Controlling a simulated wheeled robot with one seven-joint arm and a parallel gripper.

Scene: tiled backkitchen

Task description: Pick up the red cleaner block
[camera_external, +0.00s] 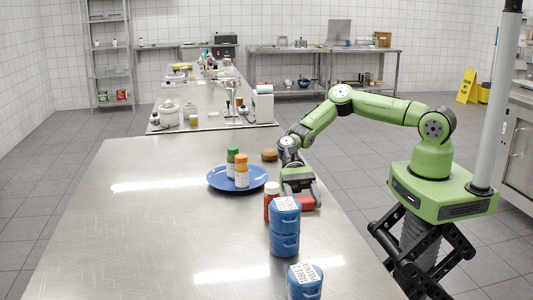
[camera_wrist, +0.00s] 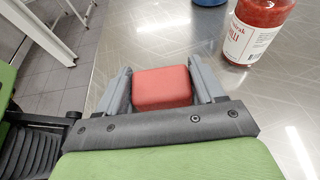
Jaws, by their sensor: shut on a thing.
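The red cleaner block (camera_wrist: 162,87) is a small rounded red block. In the wrist view it sits between the two grey fingers of my gripper (camera_wrist: 160,85), which is shut on it. In the external view the red block (camera_external: 306,203) shows low between the fingers of my gripper (camera_external: 303,198), at or just above the steel table (camera_external: 160,220). I cannot tell whether it touches the tabletop.
A jar with red contents (camera_wrist: 257,30) stands right beside my gripper; it also shows in the external view (camera_external: 271,203). Blue containers (camera_external: 285,228) stand nearer the camera. A blue plate (camera_external: 216,182) holds two bottles. A brown round object (camera_external: 269,154) lies behind. The table's left is clear.

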